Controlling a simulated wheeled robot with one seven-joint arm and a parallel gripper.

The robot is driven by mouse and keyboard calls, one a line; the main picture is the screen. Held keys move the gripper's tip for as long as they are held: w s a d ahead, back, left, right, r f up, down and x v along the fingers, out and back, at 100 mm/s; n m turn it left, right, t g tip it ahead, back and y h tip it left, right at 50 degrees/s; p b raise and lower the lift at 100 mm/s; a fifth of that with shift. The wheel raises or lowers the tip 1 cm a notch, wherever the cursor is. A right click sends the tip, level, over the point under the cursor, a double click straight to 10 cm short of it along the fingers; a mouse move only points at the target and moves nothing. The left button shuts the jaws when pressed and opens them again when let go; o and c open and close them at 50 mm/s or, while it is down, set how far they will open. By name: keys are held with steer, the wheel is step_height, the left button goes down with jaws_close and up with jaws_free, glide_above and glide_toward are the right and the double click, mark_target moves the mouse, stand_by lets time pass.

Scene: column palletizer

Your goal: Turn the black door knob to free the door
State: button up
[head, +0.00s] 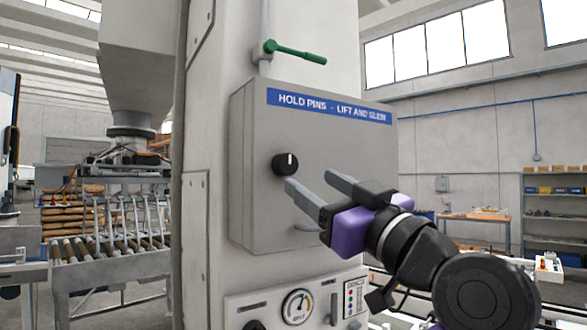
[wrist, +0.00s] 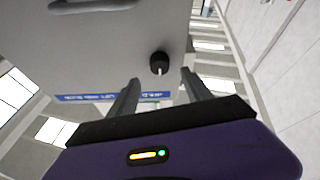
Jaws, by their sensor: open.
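The black door knob (head: 285,164) with a white pointer line sits on the left part of a grey cabinet door (head: 330,150). The line stands about upright in the head view. My gripper (head: 308,180), with a purple body and two grey fingers, is open and empty in front of the door, to the right of and a little below the knob in the head view. In the wrist view the knob (wrist: 159,63) lies beyond the fingertips of my gripper (wrist: 160,80), between their lines. The fingers look apart from the knob. The door looks closed.
A blue label strip (head: 330,106) runs along the cabinet's top. A green-handled lever (head: 295,52) is above it. A panel with a gauge (head: 297,306) is below. A door handle (head: 307,227) shows partly behind my gripper. A roller conveyor (head: 110,245) stands at left.

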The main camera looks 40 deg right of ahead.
mark_target(290, 167)
steer(key=p+x, duration=0.1)
steer(key=x, duration=0.5)
steer(key=shift+r+p, duration=0.1)
steer(key=shift+p, duration=0.3)
steer(key=shift+w+r, duration=0.15)
steer(key=shift+w, duration=0.5)
jaws_close()
